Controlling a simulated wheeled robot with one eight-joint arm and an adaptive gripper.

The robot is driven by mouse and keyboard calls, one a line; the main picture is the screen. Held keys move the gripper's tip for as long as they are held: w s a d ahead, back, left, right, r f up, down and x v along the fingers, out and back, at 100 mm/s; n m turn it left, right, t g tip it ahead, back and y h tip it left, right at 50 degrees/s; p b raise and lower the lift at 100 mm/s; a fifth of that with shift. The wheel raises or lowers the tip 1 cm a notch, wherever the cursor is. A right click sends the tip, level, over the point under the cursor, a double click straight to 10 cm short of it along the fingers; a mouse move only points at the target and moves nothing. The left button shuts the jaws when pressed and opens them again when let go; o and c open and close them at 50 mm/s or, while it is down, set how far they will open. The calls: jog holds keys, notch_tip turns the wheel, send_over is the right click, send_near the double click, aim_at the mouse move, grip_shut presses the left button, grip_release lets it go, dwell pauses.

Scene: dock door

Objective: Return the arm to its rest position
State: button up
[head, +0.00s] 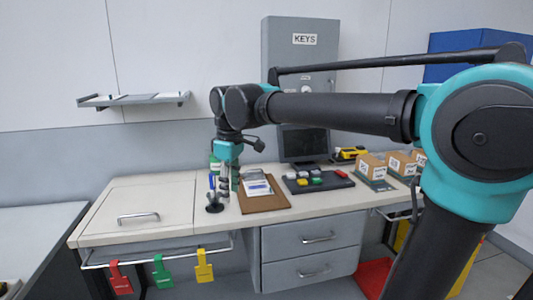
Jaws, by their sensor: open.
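My arm (340,113) reaches from the right across the picture to above the desk. My gripper (224,190) hangs pointing down over the desk's middle, just left of the brown clipboard (262,204). It is open, and I see nothing held in it. A small dark round-based stand (214,208) is right by the fingertips; whether they touch it I cannot tell. A green item behind the gripper is partly hidden by it.
The desk (150,190) also bears a black tray (325,184) with coloured blocks, a monitor (303,144) and small boxes (371,166). A grey KEYS cabinet (300,65) and a shelf (135,99) are on the wall. Red, green and yellow tags (160,272) hang from the front rail.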

jog(key=w+d+f+m+t, duration=0.15)
jog(key=d+f+m, duration=0.25)
jog(key=d+f, duration=0.55)
jog(key=s+d+f+m+t, duration=0.1)
jog(key=s+d+f+m, duration=0.4)
jog(key=d+f, duration=0.3)
jog(key=s+d+f+m+t, duration=0.1)
jog(key=s+d+f+m, duration=0.4)
jog(key=d+f, duration=0.4)
jog(key=d, duration=0.2)
jog(key=shift+s+d+f, duration=0.15)
jog(key=shift+d+f, duration=0.05)
jog(key=shift+d, duration=0.1)
